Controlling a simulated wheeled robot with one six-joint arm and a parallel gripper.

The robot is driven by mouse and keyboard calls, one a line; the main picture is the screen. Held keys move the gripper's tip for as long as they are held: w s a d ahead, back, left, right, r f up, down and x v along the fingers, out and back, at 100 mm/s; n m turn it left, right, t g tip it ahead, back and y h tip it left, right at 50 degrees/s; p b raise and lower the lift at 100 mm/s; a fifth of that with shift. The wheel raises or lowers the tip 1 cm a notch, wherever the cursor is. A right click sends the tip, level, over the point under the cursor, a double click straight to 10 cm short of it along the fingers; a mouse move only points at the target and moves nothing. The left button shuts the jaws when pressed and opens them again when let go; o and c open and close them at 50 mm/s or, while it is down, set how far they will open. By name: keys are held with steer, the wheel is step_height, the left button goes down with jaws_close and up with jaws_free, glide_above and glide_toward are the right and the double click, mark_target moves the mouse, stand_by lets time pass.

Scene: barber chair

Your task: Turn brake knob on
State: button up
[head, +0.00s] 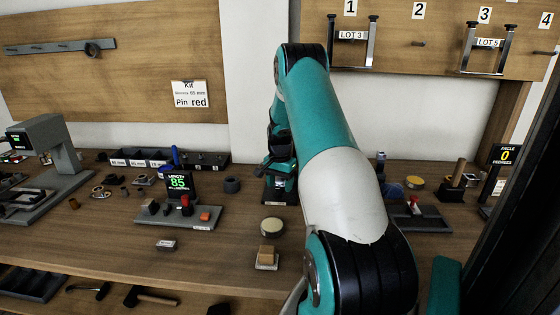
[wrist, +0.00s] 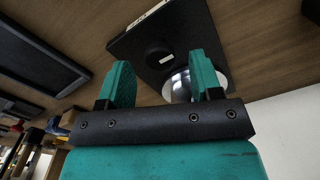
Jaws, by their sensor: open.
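My gripper (wrist: 161,66) is open, with its two teal fingers spread apart and nothing visibly held between them. In the wrist view a black plate (wrist: 136,46) lies beyond the fingertips. It carries a dark round part and a small pale label. A shiny silver rounded part (wrist: 180,84) stands at the plate, partly hidden by the right finger. I cannot tell for certain which part is the brake knob. In the head view my gripper (head: 272,166) is low over the bench, at a small black-based device (head: 281,198) that my arm partly hides.
The wooden bench (head: 120,235) holds a length gauge (head: 180,184) reading 85 on a grey fixture at left. A round pale-topped disc (head: 272,226) and a wooden block (head: 267,254) stand in front of my gripper. An angle display (head: 504,155) reads 0 at right.

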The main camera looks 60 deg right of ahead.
mark_target(280, 189)
step_height(280, 189, up, 16)
steer(key=b, duration=0.1)
steer(key=shift+f, duration=0.1)
stand_by(0.5)
